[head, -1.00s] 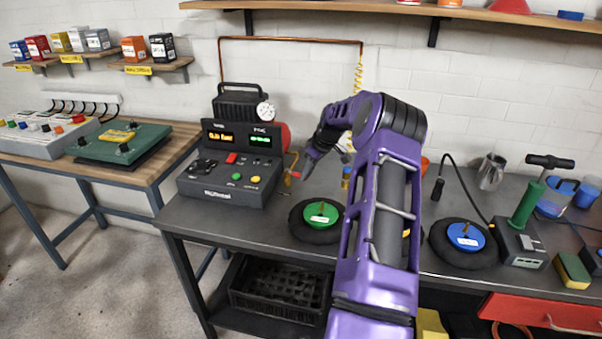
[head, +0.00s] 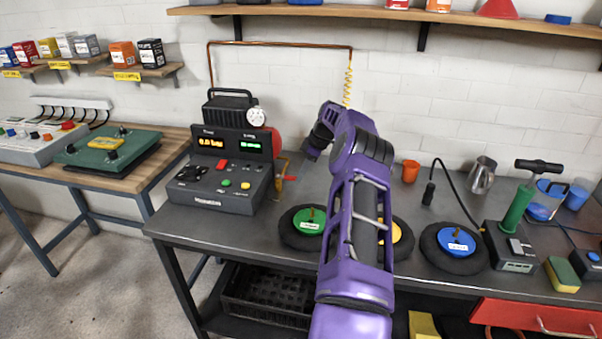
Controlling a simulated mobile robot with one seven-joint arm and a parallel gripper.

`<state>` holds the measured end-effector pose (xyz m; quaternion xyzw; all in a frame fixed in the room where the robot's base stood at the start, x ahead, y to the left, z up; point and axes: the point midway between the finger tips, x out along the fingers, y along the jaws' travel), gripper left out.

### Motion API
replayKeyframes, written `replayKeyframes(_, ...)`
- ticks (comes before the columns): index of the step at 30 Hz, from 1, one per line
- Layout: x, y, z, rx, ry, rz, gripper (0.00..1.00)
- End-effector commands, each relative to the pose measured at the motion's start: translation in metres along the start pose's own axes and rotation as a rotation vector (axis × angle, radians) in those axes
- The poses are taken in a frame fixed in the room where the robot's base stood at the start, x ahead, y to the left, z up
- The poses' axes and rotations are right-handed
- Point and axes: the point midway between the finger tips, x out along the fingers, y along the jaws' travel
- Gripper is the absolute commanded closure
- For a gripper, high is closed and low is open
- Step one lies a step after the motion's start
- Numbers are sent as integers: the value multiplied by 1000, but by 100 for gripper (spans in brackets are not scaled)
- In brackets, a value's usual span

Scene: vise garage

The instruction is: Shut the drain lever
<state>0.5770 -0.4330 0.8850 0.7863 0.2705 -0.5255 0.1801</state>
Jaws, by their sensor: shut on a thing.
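The compressor unit (head: 222,165) stands at the left end of the grey workbench.
A green-topped disc (head: 309,221), a yellow one (head: 396,232) partly behind my arm, and a blue one (head: 456,241) lie on the workbench (head: 240,240). An orange cup (head: 411,170) and a metal jug (head: 482,176) stand behind. A shelf (head: 400,14) hangs above.

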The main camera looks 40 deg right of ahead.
Motion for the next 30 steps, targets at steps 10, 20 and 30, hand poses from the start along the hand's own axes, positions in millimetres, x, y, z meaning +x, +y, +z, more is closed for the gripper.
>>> replayKeyframes(10, 0, 1, 0, -1, 0, 3, 53)
replayKeyframes(20, -1, 0, 0, 0, 0, 2, 46)
replayKeyframes(30, -50, 1, 0, -1, -1, 7, 46)
